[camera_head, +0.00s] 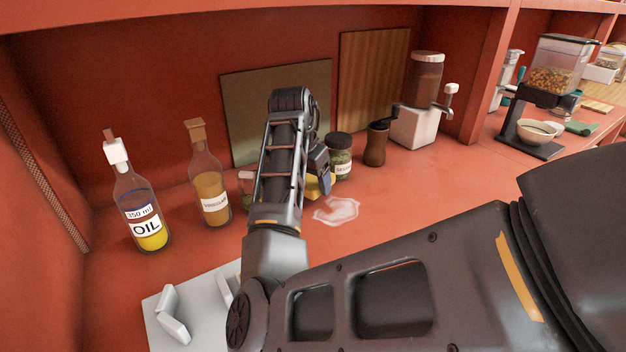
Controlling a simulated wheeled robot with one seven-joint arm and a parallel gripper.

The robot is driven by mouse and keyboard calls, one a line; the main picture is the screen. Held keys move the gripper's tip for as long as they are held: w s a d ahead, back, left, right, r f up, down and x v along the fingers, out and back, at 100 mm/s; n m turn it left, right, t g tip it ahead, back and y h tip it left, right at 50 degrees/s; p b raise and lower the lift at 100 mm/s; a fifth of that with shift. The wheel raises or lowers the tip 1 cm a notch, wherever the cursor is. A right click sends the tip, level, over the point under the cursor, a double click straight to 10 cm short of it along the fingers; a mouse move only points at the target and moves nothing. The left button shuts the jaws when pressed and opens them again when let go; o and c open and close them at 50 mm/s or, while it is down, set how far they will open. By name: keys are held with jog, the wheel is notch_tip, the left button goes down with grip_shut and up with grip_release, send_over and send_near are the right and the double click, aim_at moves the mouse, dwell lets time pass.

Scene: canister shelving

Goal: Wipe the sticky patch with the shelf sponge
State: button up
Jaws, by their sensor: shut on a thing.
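The sticky patch (337,211) is a pale, whitish, uneven smear on the red shelf surface, in the middle of the head view. My gripper (321,186) is just behind and left of the patch, partly hidden by my forearm. It is shut on a yellow sponge (314,189), of which only a part shows. The sponge appears close to the shelf surface and beside the patch; I cannot tell whether it touches the surface.
A green-filled jar (339,157) stands right behind my gripper, with a brown mill (376,144) and a grinder (419,105) farther right. Vinegar (209,185) and oil (140,211) bottles stand left. A grey tray (197,312) lies in front. The surface right of the patch is clear.

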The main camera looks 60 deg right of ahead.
jog(key=shift+d+p+v, duration=0.2)
jog(key=shift+p+v, duration=0.35)
jog(key=shift+v, duration=0.25)
jog(key=shift+d+p+v, duration=0.15)
jog(key=shift+p+v, duration=0.35)
jog(key=shift+v, duration=0.25)
